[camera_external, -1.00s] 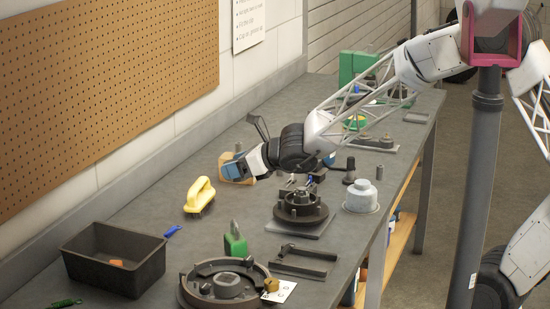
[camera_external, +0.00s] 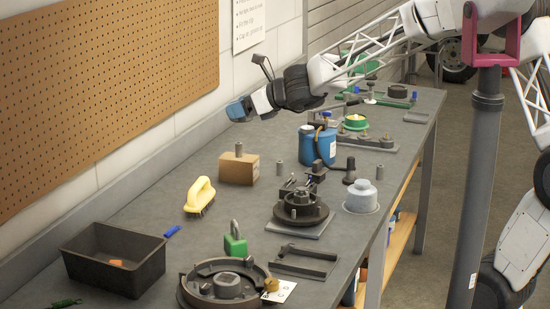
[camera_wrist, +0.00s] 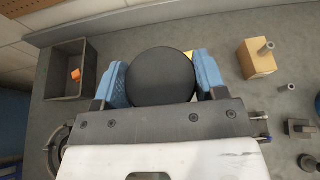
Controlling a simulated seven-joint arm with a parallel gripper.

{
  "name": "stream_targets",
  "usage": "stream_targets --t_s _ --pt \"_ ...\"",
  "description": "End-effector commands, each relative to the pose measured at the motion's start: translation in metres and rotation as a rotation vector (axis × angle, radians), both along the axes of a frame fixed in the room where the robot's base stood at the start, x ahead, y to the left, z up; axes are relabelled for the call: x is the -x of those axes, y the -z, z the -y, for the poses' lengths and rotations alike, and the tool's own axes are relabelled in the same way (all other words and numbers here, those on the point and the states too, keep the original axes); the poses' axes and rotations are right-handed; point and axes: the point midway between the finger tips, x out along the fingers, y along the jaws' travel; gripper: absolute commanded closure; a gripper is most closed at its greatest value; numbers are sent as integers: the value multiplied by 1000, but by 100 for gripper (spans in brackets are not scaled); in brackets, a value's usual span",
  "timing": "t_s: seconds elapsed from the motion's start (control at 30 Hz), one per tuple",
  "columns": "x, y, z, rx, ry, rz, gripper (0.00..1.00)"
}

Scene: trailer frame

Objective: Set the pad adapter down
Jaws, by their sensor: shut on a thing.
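The pad adapter shows in the wrist view as a round black disc (camera_wrist: 162,78) between the two blue fingers of my gripper (camera_wrist: 160,66). My gripper is shut on it, and the disc hides most of what lies right behind it. In the external view my gripper (camera_external: 240,109) is raised above the far left part of the bench, near the wall, clear of the objects below. The held disc cannot be made out in that view.
Below my gripper stands a wooden block with a metal post (camera_external: 240,168). A yellow-handled brush (camera_external: 200,196), black bin (camera_external: 115,275), green padlock-shaped weight (camera_external: 235,242) and blue can (camera_external: 317,148) stand around. A dark round fixture (camera_external: 300,210) is mid-bench.

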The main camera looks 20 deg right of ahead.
Motion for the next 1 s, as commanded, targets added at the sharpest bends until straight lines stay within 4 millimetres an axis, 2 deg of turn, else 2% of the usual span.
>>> stream_targets --t_s 0.2,0.57,1.0 --pt "-42 -8 36 -1 15 1 70" --pt "-103 -16 103 0 31 1 70" --pt "-167 -19 201 0 49 1 70"
